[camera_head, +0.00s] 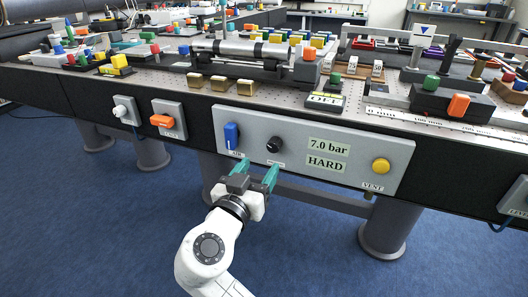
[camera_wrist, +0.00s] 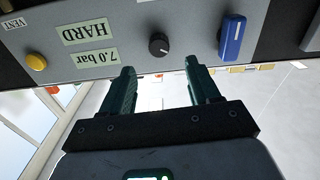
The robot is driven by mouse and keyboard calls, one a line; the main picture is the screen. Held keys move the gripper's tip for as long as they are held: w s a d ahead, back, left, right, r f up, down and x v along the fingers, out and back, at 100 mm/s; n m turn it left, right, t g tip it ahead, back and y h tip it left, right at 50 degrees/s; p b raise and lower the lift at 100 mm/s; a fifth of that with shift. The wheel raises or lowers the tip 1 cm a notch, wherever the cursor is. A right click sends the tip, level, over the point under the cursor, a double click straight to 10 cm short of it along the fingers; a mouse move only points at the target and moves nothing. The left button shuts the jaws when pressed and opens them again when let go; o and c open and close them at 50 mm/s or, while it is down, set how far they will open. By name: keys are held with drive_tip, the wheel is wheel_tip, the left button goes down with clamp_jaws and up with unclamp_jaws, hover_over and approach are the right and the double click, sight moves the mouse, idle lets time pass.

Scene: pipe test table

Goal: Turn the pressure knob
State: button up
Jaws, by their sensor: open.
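The black round pressure knob (camera_head: 274,145) sits on the grey control panel (camera_head: 355,175), between a blue lever and a label reading 7.0 bar and HARD (camera_head: 327,155). In the wrist view, which is upside down, the knob (camera_wrist: 159,44) stands beyond my fingertips with nothing touching it. My gripper (camera_head: 257,170) is open and empty, just in front of and below the knob in the head view. Its two green fingers (camera_wrist: 160,75) point toward the panel, spread to either side of the knob's line. A small label under the knob is partly hidden.
The blue lever (camera_head: 231,136) is close left of the knob. A yellow VENT button (camera_head: 380,166) is at the panel's right. An orange switch (camera_head: 162,120) and a white knob (camera_head: 120,111) are further left. The table top above (camera_head: 430,118) is crowded. The floor in front is clear.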

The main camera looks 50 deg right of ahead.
sight(272, 149)
drive_tip(key=x, duration=0.8)
drive_tip(key=shift+f, duration=0.1)
drive_tip(key=shift+s, duration=0.1)
drive_tip(key=c, duration=1)
drive_tip(key=shift+c, duration=0.2)
drive_tip(key=n+p, duration=0.2)
drive_tip(key=n, duration=0.2)
drive_tip(key=shift+n, duration=0.4)
drive_tip(key=shift+n+p, duration=1.35)
drive_tip(key=shift+n, duration=0.65)
